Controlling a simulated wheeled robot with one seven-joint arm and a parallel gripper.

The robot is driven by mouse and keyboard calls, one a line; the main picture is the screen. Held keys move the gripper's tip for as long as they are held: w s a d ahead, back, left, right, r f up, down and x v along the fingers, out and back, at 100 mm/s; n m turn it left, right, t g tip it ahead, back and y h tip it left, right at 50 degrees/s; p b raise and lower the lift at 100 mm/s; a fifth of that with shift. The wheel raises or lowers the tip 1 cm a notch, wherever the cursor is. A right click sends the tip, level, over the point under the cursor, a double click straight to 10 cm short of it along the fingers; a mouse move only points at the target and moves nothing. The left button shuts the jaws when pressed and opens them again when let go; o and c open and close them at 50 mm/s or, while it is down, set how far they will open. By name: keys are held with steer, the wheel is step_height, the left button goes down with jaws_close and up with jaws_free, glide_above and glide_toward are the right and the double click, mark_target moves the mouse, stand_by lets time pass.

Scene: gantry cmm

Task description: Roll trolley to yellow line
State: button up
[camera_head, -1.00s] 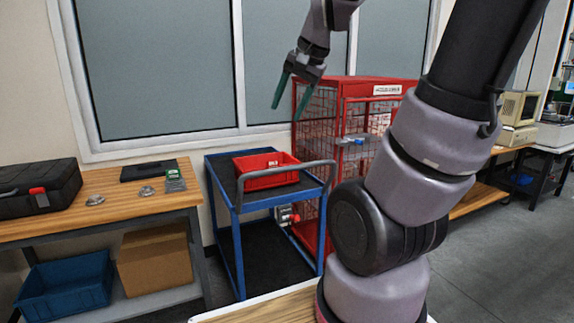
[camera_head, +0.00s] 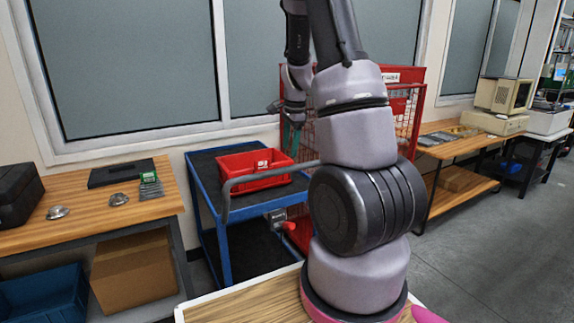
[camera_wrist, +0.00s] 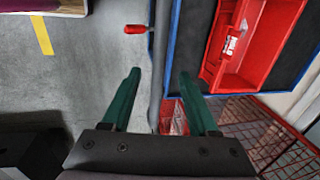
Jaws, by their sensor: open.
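The blue trolley (camera_head: 224,252) with dark shelves stands below the window, left of my arm. Its grey push handle (camera_head: 268,174) faces me. My gripper (camera_head: 293,118) is above the trolley's right side, partly hidden by my arm. In the wrist view my gripper (camera_wrist: 160,75) has its green fingers spread, with the trolley handle (camera_wrist: 159,50) running between them in the picture. I cannot tell how far below the fingers the bar is. The yellow line (camera_wrist: 42,35) shows on the floor at the upper left of the wrist view.
A red bin (camera_head: 254,170) sits on the trolley's top shelf. A red-tipped lever (camera_wrist: 136,29) sticks out beside the handle. A red mesh cage (camera_head: 410,110) stands behind my arm. A wooden bench (camera_head: 80,205) is at left. Grey floor is open at right.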

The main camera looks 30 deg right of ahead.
mark_target(288, 167)
steer(key=f, duration=0.2)
steer(key=w+f, duration=0.1)
steer(key=f, duration=0.5)
steer(key=shift+w, duration=0.25)
jaws_close()
stand_by(1.0)
